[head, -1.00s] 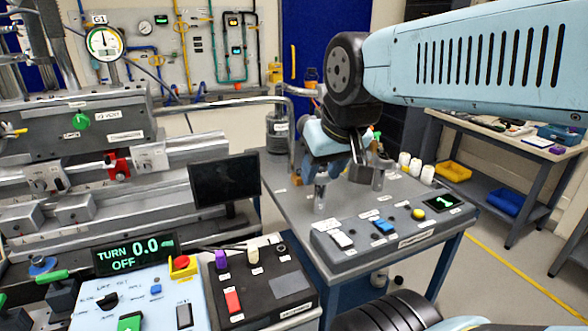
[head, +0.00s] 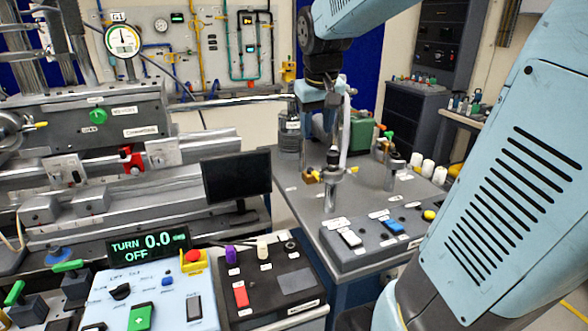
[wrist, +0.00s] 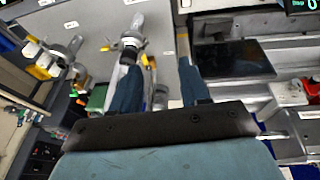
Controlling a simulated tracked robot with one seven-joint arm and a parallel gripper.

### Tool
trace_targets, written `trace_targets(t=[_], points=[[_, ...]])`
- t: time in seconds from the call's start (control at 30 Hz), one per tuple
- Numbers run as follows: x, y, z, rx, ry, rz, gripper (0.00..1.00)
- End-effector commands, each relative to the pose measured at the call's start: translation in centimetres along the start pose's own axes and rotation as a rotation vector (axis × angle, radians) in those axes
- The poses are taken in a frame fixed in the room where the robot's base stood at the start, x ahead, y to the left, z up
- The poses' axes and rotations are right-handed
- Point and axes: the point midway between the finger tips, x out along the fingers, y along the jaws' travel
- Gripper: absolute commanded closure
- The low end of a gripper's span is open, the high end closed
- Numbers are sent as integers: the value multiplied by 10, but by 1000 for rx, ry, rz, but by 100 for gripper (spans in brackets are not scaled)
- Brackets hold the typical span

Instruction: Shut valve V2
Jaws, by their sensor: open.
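Two silver valve posts stand on the grey bench: a nearer one (head: 331,182) with a brass-coloured piece at its left, and one farther right (head: 393,172) with a green-topped fitting behind it. No label reading V2 is legible, so I cannot tell which is V2. My gripper (head: 323,140) points down above the nearer post, its fingers apart and empty. In the wrist view my gripper (wrist: 160,75) is open. A silver valve (wrist: 130,42) with a yellow piece beside it shows just beyond the left finger. Whether a finger touches it is unclear.
The switch box (head: 375,236) lies along the bench's front. White capped bottles (head: 427,168) stand at the right. A dark monitor (head: 236,176) is left of the bench. The green knob (head: 98,116) sits on the chamber.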

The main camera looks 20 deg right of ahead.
Motion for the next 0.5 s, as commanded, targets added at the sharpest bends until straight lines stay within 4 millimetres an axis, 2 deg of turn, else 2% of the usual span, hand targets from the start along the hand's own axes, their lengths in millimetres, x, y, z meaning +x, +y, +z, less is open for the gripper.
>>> trace_targets(t=[0.1, 0.27, 0.5], points=[[19, 9, -34, -4, -46, 16, 55], [49, 21, -75, -9, -103, 37, 55], [106, 42, -130, -17, -188, 65, 55]])
